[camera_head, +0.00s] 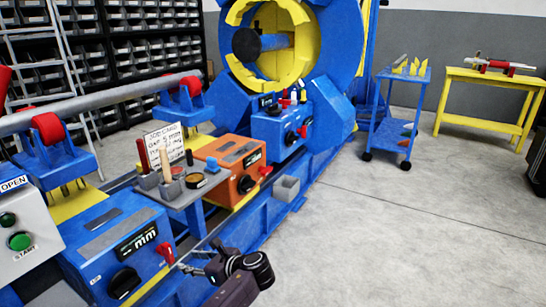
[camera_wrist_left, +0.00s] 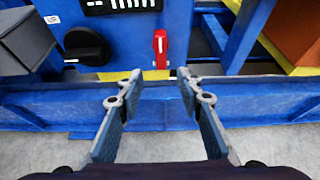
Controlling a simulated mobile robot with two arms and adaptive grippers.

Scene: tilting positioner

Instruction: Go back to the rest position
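My left gripper (camera_head: 188,262) is at the bottom middle of the head view, in front of the blue control box (camera_head: 120,245). In the left wrist view its two fingers (camera_wrist_left: 158,76) are spread wide with nothing between them. A red lever (camera_head: 165,253) on the blue box is close to the fingertips. In the left wrist view the red lever (camera_wrist_left: 160,41) is beyond the gap between the fingers and appears apart from them. A black knob (camera_wrist_left: 86,46) is left of it. My right gripper is in neither view.
The machine's blue base rail (camera_wrist_left: 60,102) runs just below the lever. A blue cart (camera_head: 398,110) and yellow table (camera_head: 490,82) stand behind clear floor at right.

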